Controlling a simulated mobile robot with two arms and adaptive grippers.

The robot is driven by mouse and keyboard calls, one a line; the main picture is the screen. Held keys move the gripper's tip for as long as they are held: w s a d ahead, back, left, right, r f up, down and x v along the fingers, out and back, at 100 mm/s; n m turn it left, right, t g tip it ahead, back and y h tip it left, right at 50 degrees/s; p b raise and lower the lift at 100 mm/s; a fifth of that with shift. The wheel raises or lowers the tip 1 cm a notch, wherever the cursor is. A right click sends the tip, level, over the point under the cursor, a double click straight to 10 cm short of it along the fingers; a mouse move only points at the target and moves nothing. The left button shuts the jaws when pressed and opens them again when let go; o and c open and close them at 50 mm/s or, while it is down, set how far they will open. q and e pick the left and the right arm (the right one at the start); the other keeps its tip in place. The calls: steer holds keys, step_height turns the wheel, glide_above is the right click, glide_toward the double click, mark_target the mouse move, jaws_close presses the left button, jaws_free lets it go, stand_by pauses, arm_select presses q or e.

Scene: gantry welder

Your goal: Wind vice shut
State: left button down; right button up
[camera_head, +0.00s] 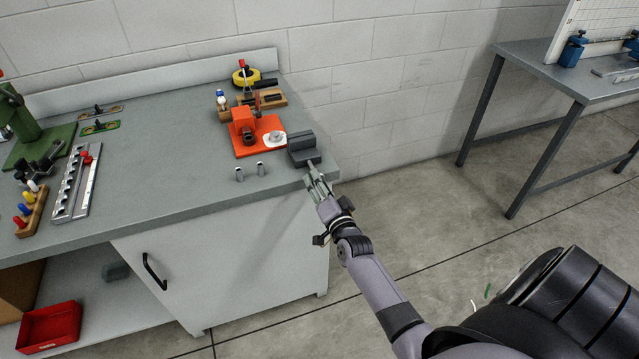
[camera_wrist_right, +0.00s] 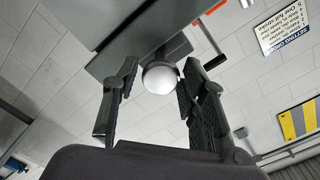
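The vice (camera_head: 303,150) is a dark grey block at the right front corner of the workbench. In the right wrist view its grey underside or body (camera_wrist_right: 150,35) fills the top, with a round pale metal knob (camera_wrist_right: 160,77) below it. My right gripper (camera_head: 317,182) reaches up to the vice from the front. In the wrist view its fingers (camera_wrist_right: 158,82) stand apart on either side of the knob, with a gap showing on the left; contact on the right is unclear. The vice's jaws are too small to make out. My left gripper is not in view.
On the bench (camera_head: 180,165), an orange fixture (camera_head: 256,138) stands just left of the vice, with two small metal pins (camera_head: 250,171) in front. A green press (camera_head: 38,125) and a slotted rail (camera_head: 76,182) are farther left.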

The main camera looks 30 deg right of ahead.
steer(key=shift+o, duration=1)
steer(key=shift+r, duration=0.1)
steer(key=v, duration=1.2)
steer(key=shift+o, duration=0.2)
steer(key=w+d+n+b, duration=0.1)
steer(key=w+n+b, duration=0.1)
steer(key=w+n, duration=0.1)
steer(key=w+d+n+b, duration=0.1)
steer(key=w+n+b, duration=0.2)
steer(key=w+n, duration=0.1)
steer(key=w+d+n+b, duration=0.1)
steer(key=w+n+b, duration=0.1)
steer(key=w, duration=0.4)
steer(key=shift+d+n+b, duration=0.2)
steer(key=shift+n+b, duration=0.1)
steer(key=shift+n, duration=0.4)
